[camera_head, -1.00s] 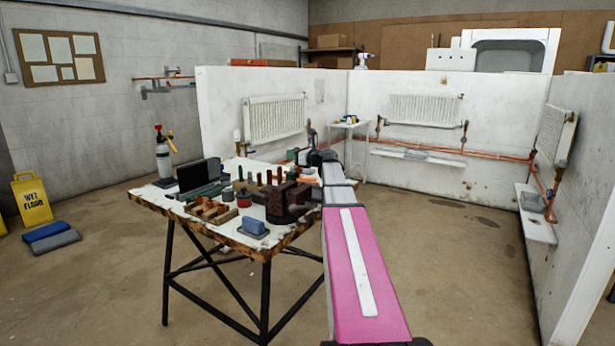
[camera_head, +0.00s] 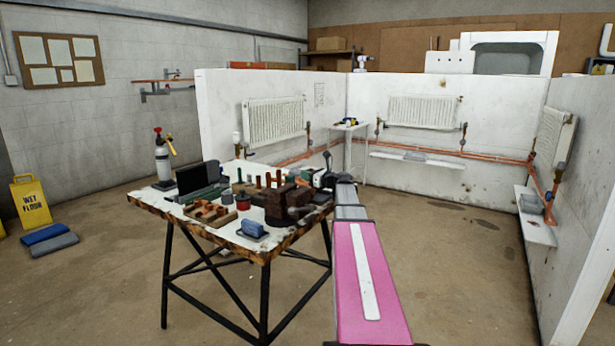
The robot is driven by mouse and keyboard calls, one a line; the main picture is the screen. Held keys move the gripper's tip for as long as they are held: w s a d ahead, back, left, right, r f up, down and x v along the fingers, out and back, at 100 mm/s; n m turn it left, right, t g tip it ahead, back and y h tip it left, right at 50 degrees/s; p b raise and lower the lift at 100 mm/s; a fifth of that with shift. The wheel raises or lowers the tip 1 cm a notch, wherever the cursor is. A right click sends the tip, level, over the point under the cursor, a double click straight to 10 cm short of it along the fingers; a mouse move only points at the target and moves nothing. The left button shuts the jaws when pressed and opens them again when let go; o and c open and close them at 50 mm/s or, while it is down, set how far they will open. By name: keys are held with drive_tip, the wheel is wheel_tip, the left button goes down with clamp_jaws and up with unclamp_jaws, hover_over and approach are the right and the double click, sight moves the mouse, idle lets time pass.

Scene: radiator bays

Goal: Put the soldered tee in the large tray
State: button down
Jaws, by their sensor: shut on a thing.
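My gripper (camera_head: 322,177) is at the far end of my pink and grey arm, over the bench's back right corner. It is small and dark here, and its fingers are mostly hidden. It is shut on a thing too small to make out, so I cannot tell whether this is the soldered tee. No tee stands out elsewhere. A grey tray-like thing (camera_head: 531,204) is on the right wall shelf, and a flatter one (camera_head: 417,156) is on the back shelf. I cannot tell which is the large tray.
The workbench (camera_head: 222,238) holds a dark vise (camera_head: 285,203), a wooden rack (camera_head: 208,211), a blue-grey block (camera_head: 252,229) and upright copper pieces. Radiators and copper pipes line the white partitions. A yellow wet-floor sign (camera_head: 32,201) stands left. The floor right of my arm is clear.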

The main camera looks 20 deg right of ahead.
drive_tip(key=c, duration=1)
unclamp_jaws()
drive_tip(key=shift+f, duration=0.1)
drive_tip(key=v, duration=1.2)
drive_tip(key=shift+s, duration=0.1)
